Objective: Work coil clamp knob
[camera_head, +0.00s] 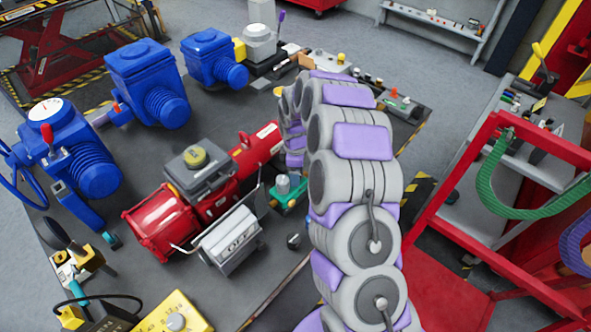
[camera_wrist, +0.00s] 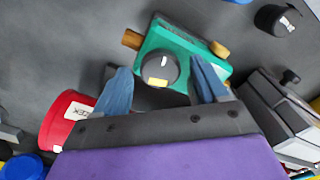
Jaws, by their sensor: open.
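A green clamp body (camera_wrist: 185,45) with tan ends lies ahead of my gripper in the wrist view. Its round black knob (camera_wrist: 160,68) has a pale mark on the face and a yellow mark at the lower rim. My gripper (camera_wrist: 160,72) is open, with one blue finger on the left of the knob and the other on the right. Neither finger clearly touches the knob, and the depth between them is hard to tell. In the head view a green-based device (camera_head: 291,196) shows just left of my arm.
A red cylinder (camera_wrist: 66,118) lies left of my gripper, and a grey box-like device (camera_wrist: 272,105) stands close on the right. In the head view, a red machine (camera_head: 160,222) and several blue actuators (camera_head: 148,82) crowd the table. A red frame (camera_head: 450,190) stands at the right.

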